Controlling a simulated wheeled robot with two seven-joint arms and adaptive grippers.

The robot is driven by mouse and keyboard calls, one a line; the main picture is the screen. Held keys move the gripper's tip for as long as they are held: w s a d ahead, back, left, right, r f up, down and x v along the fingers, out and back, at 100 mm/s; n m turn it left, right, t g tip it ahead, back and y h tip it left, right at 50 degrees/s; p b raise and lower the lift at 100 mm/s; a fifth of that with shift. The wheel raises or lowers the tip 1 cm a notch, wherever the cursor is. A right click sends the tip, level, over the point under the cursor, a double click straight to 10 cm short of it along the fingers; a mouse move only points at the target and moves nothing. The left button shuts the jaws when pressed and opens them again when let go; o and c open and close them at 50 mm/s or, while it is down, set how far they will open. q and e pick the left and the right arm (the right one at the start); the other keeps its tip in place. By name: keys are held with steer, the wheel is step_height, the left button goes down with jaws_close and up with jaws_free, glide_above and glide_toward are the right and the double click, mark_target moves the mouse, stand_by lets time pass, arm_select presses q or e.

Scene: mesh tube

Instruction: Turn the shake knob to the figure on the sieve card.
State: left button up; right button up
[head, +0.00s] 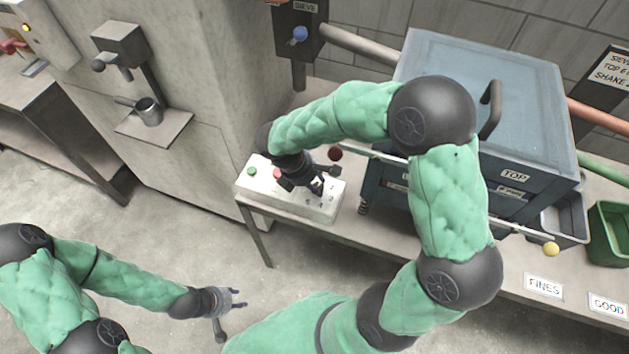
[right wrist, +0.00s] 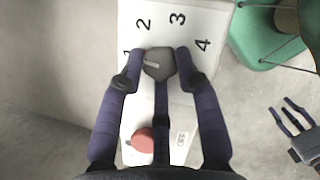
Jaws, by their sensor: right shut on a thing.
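The shake knob (right wrist: 160,63) is a dark grey block on the white control box (head: 325,205). Figures 1 to 4 run around it, and its pale pointer line faces left, toward the 1. My right gripper (right wrist: 160,72) is shut on the knob, with fingers on both sides. In the head view my right gripper (head: 314,187) is over the right part of the box and largely hides the knob. The sieve card (head: 612,78) is cut off at the right edge; its shake figure is not visible. My left gripper (head: 238,299) is open and empty above the floor.
A red button (right wrist: 143,139) and a green button (head: 252,171) are on the same box. The blue sieve machine (head: 480,70) stands right of it on the bench. A yellow-ended lever (head: 551,249) sticks out in front. A green bin (head: 609,232) is at far right.

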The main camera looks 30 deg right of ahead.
steer(key=m+p, duration=0.1)
steer(key=m, duration=0.1)
steer(key=m+g+p, duration=0.1)
steer(key=m+p, duration=0.1)
steer(key=shift+d+g+y, duration=0.1)
steer(key=shift+g+y, duration=0.2)
steer(key=shift+m+g+y+p, duration=0.55)
steer(key=shift+m+p, duration=0.65)
steer(key=shift+m, duration=0.8)
steer(key=shift+f, duration=0.15)
steer(key=o, duration=1.1)
steer(key=shift+w, duration=0.1)
steer(key=shift+w+r, duration=0.15)
steer(key=shift+r, duration=0.25)
steer(key=v, duration=1.1)
steer(key=shift+r, duration=0.15)
